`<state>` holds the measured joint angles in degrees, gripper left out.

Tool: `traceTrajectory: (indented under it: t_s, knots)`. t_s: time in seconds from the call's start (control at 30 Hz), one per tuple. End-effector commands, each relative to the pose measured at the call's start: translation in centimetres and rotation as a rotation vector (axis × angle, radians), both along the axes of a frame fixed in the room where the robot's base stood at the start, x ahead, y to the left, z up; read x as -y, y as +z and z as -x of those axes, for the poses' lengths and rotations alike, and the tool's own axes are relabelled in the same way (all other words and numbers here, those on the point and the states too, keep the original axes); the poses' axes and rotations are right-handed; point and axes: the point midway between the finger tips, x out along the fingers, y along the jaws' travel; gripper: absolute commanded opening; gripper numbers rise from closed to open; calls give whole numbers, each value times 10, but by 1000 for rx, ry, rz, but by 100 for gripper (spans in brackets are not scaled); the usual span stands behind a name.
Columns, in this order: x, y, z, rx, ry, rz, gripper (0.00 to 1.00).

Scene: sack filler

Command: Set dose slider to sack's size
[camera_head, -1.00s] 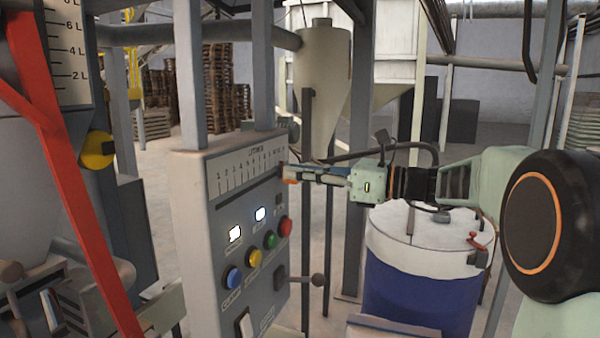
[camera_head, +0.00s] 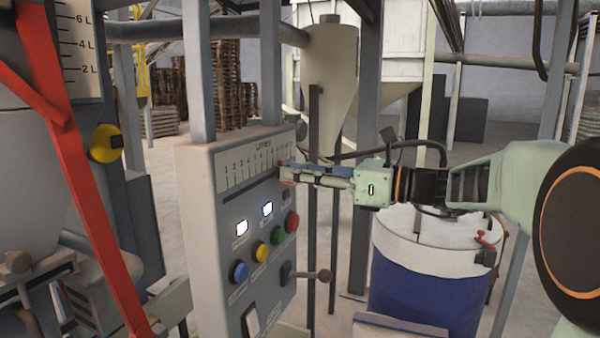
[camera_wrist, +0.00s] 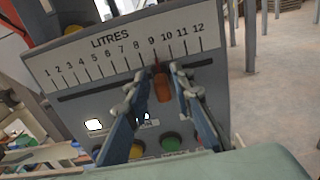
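The grey control panel (camera_head: 215,215) has a LITRES scale strip (camera_head: 240,166) along its top. In the wrist view the scale (camera_wrist: 100,62) runs from 1 to 12 above a dark slot. An orange slider knob (camera_wrist: 163,90) stands in the slot, its pointer near the 9 mark. My gripper (camera_wrist: 160,80) has a finger on either side of the knob, with visible gaps, so it looks open around it. In the head view my gripper (camera_head: 285,171) reaches the panel from the right and covers part of the scale's right end. I cannot make out a sack or its size.
Lit white buttons, coloured buttons (camera_head: 260,251) and a lever (camera_head: 322,276) sit lower on the panel. A blue drum with a white top (camera_head: 420,290) stands below my arm. A red bar (camera_head: 85,190) and a litre gauge (camera_head: 82,45) are at left.

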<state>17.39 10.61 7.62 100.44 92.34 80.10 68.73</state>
Motion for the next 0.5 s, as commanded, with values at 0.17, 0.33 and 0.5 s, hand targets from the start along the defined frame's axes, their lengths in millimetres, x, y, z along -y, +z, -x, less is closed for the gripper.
traceTrajectory:
  t_s: [0.17, 0.33, 0.5]
  knots:
    - [0, 0, 0, 0, 0, 0, 30]
    - [1, 0, 0, 0, 0, 0, 30]
    - [18, 0, 5, 1, -3, 1, 30]
